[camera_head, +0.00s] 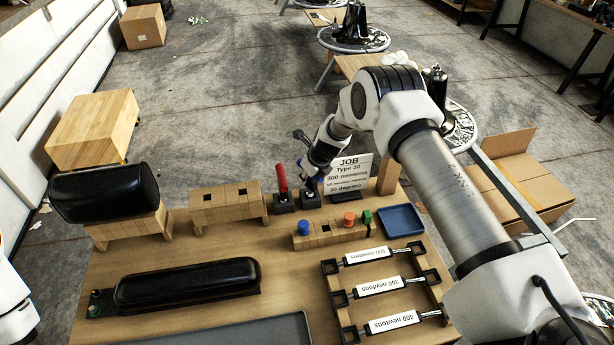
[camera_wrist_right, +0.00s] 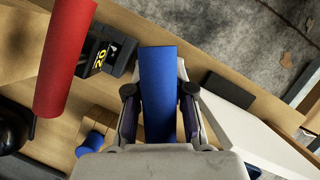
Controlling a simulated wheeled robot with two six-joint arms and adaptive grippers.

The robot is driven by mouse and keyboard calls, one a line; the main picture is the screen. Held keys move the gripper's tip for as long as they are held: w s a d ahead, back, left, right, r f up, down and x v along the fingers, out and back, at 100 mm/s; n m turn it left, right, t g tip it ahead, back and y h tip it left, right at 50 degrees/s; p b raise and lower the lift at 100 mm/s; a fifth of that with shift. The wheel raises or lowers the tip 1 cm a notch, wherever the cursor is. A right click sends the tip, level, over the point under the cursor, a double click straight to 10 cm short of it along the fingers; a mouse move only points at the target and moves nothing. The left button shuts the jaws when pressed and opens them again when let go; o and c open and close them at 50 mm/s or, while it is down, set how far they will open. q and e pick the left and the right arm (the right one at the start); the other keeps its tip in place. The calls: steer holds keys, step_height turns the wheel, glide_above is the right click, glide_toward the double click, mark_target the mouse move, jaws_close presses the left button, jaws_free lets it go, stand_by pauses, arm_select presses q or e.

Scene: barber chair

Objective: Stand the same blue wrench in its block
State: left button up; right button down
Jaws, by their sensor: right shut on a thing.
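My right gripper (camera_head: 317,172) is shut on the blue wrench, whose thick blue handle (camera_wrist_right: 158,95) runs between the two fingers in the wrist view. In the head view only a little blue (camera_head: 319,179) shows at the gripper, just above a small black block (camera_head: 311,201). The gripper hides the wrench's lower end, so I cannot tell whether it is in the block. A red-handled wrench (camera_head: 282,178) stands upright in the neighbouring black block (camera_head: 284,203); its red handle (camera_wrist_right: 66,55) also shows in the wrist view. My left gripper is out of view.
The job sign (camera_head: 348,171) stands just right of the gripper. In front is a wooden strip (camera_head: 318,239) with blue, orange and green pieces. A blue tray (camera_head: 401,220) and a labelled rack (camera_head: 384,285) lie to the right. A wooden stand (camera_head: 227,203) is left.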

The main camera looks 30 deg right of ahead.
steer(key=shift+f, duration=0.45)
steer(key=c, duration=0.9)
jaws_free()
